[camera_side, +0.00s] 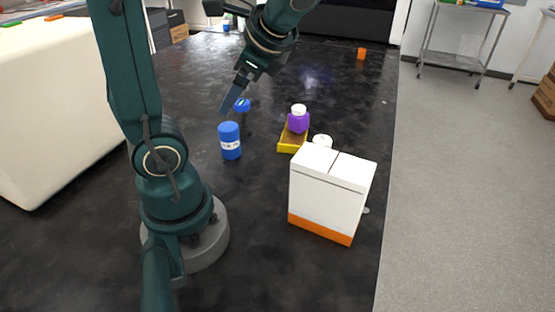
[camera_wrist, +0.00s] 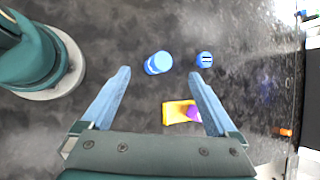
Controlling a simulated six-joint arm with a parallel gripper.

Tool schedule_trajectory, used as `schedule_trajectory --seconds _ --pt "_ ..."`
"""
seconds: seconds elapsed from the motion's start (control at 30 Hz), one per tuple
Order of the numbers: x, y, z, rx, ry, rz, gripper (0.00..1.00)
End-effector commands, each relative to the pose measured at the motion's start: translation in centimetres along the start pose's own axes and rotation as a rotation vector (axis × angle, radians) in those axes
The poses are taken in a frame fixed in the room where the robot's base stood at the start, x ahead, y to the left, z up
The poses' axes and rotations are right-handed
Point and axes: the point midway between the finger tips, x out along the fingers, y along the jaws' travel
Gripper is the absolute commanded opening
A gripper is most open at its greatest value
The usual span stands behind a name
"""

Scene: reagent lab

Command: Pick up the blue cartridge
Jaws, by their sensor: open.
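A blue cylinder with a white printed label (camera_side: 230,142) stands upright on the black bench; it also shows in the wrist view (camera_wrist: 158,63). A second blue object (camera_side: 242,105) is just behind it, partly hidden by my gripper in the side view; in the wrist view it is a round blue top with dark marks (camera_wrist: 204,59). I cannot tell for certain which one is the cartridge. My gripper (camera_side: 229,98) is open and empty, above the bench near both. In the wrist view, the labelled cylinder appears between and just beyond the fingertips (camera_wrist: 159,76).
A yellow tray (camera_side: 287,147) with a purple, white-capped bottle (camera_side: 298,123) is to the right of the cylinder. A white box with an orange base (camera_side: 328,197) stands nearer, at the right. An orange block (camera_side: 361,53) lies far back. The bench left of the cylinder is clear.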

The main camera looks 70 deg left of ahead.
Motion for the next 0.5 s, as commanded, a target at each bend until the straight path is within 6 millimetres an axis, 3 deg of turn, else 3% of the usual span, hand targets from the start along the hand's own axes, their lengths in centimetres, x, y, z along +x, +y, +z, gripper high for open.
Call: schedule_trajectory --seconds 0.1,0.4,0.47,0.5 --pt "1.2 -1.9 1.4 0.148 -0.179 -0.005 0.94" --pt "2.4 -5.7 3.8 0.415 -0.501 0.019 0.94" --pt "2.8 -6.1 3.8 0.456 -0.550 0.029 0.94" --pt "3.9 -5.5 3.1 0.457 -0.544 0.029 0.94"
